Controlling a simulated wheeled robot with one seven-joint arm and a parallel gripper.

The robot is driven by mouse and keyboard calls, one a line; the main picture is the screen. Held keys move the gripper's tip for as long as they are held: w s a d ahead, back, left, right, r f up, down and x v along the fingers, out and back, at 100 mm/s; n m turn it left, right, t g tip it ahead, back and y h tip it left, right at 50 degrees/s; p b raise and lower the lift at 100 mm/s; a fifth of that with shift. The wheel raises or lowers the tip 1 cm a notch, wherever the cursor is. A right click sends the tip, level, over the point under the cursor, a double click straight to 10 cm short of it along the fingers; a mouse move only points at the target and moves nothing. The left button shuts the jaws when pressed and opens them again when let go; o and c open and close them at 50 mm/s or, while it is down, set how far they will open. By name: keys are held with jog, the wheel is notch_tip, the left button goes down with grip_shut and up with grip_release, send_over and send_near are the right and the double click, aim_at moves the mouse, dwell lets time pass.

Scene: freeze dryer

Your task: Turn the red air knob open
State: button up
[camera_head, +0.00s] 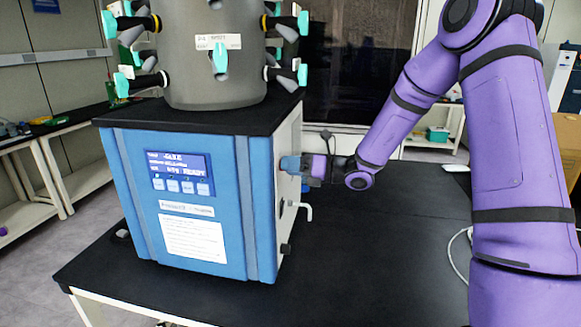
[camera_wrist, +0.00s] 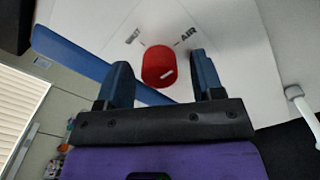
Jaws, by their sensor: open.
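The red air knob (camera_wrist: 159,66) is on the white side panel (camera_wrist: 100,25) of the freeze dryer, with a white mark on its face and printed labels beside it, one reading AIR. My gripper (camera_wrist: 158,75) is open, its two blue fingers on either side of the knob, with gaps showing; I cannot tell whether they touch it. In the head view my gripper (camera_head: 287,164) is at the right side of the blue freeze dryer (camera_head: 190,235), and the knob is hidden there.
A bent white pipe (camera_head: 303,207) sticks out of the side panel below my gripper, also seen in the wrist view (camera_wrist: 301,105). A grey chamber (camera_head: 215,80) with several teal-handled valves stands on top.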

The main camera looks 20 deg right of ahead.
jog(key=v, duration=1)
jog(key=shift+s+d, duration=0.15)
jog(key=shift+d, duration=0.1)
jog(key=s+a+r+n+g+h, duration=0.3)
jog(key=s+a+n+g, duration=0.1)
jog(key=s+n, duration=0.4)
jog(key=s+a+r+n+g+h, duration=0.3)
jog(key=s+a+r+n+g, duration=0.15)
jog(key=s+n, duration=0.35)
jog(key=s+d+r+n+t+h, duration=0.2)
jog(key=s+d+r+n+h, duration=0.1)
jog(key=s+n, duration=0.4)
jog(key=s+d+r+n+t+h, duration=0.2)
jog(key=s+d+n+t+h, duration=0.1)
jog(key=s+n+h, duration=0.3)
jog(key=s+n, duration=0.2)
jog(key=s, duration=0.1)
jog(key=shift+r+h, duration=0.3)
jog(key=shift+r, duration=0.1)
